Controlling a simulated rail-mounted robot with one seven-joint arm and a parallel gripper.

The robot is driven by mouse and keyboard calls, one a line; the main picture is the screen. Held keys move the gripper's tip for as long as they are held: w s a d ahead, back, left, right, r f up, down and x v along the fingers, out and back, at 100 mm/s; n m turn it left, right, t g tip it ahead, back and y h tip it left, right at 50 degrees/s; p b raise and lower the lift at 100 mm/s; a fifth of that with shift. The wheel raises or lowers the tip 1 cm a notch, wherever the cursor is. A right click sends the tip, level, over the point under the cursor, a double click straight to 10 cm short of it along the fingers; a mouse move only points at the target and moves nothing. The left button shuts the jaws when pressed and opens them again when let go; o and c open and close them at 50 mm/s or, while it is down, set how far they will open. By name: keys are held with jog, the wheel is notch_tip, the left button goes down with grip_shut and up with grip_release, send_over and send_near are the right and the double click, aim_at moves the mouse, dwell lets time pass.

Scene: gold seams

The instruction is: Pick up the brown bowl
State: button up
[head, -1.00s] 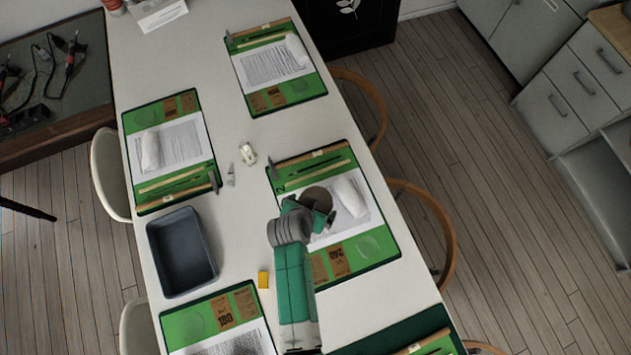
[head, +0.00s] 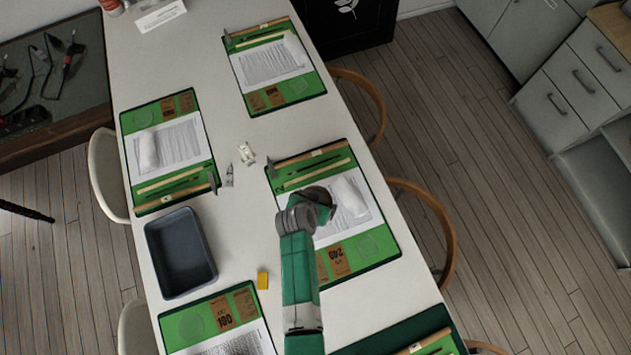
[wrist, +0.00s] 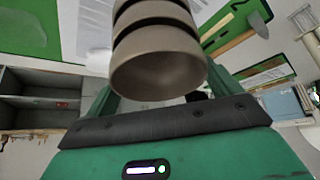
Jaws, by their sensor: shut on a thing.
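The brown bowl (wrist: 157,62) shows in the wrist view between the fingers of my gripper (wrist: 160,88). Its hollow end faces the camera, and dark gaps divide its side into bands. In the head view the bowl (head: 320,193) is a dark brown round shape above the right middle green mat (head: 357,262), partly covered by my green and grey gripper (head: 316,207). My gripper is shut on the bowl. The bowl's far side is hidden, and its exact height above the mat is hard to tell.
A white roll (head: 351,195) lies on a printed sheet just right of the bowl. Other green mats lie along the white table (head: 233,215).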

jog(key=r, duration=0.3)
jog(key=shift+s+r, duration=0.25)
jog(key=shift+s, duration=0.05)
jog(key=s+d+r+p, duration=0.1)
jog(key=s, duration=1.4)
jog(key=shift+d+r, duration=0.25)
jog(key=shift+d, duration=0.05)
